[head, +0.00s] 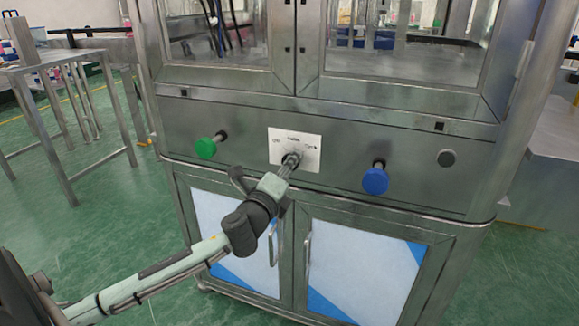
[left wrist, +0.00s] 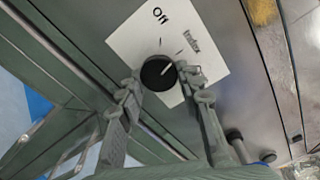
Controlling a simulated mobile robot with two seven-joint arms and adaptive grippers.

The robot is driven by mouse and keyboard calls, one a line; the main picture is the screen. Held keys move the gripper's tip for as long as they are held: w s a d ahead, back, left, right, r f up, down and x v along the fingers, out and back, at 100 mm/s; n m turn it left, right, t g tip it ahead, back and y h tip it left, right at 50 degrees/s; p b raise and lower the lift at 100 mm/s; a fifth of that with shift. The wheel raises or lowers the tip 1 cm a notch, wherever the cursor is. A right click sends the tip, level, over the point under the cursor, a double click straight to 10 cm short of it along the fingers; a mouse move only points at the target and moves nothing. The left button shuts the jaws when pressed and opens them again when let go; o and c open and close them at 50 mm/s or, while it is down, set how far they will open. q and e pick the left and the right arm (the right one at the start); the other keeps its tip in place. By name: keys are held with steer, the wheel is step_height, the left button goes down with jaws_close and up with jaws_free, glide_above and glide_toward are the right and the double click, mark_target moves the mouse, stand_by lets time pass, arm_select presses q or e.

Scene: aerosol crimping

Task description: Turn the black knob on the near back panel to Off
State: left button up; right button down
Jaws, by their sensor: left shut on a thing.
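The black knob (left wrist: 158,73) sits on a white label plate (left wrist: 125,45) on the steel panel. It is round, with a white pointer line aimed toward the upper right in the left wrist view, near the middle tick, turned away from the Off word. My left gripper (left wrist: 160,78) is shut on the knob, one finger on each side. In the head view, my left gripper (head: 290,162) reaches the panel at the white plate (head: 276,146) and mostly hides the knob. My right gripper is not in view.
A green button (head: 206,148) sticks out left of the plate, and a blue button (head: 375,181) to its right. A small dark round fitting (head: 446,158) is farther right. Cabinet doors with handles (head: 307,250) lie below. A steel table (head: 60,62) stands at the left.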

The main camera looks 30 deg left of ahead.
arm_select(q)
steer(key=shift+r+n+p, duration=0.2)
steer(key=shift+n+p, duration=0.45)
steer(key=shift+n, duration=3.15)
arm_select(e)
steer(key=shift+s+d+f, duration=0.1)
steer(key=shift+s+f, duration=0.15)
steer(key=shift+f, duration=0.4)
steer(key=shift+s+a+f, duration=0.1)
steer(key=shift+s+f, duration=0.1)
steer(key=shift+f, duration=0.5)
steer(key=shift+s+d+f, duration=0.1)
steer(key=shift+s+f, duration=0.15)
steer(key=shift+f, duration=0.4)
arm_select(q)
steer(key=o, duration=1.2)
steer(key=shift+c, duration=0.2)
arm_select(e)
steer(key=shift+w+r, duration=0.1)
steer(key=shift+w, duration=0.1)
arm_select(q)
steer(key=v, duration=1.2)
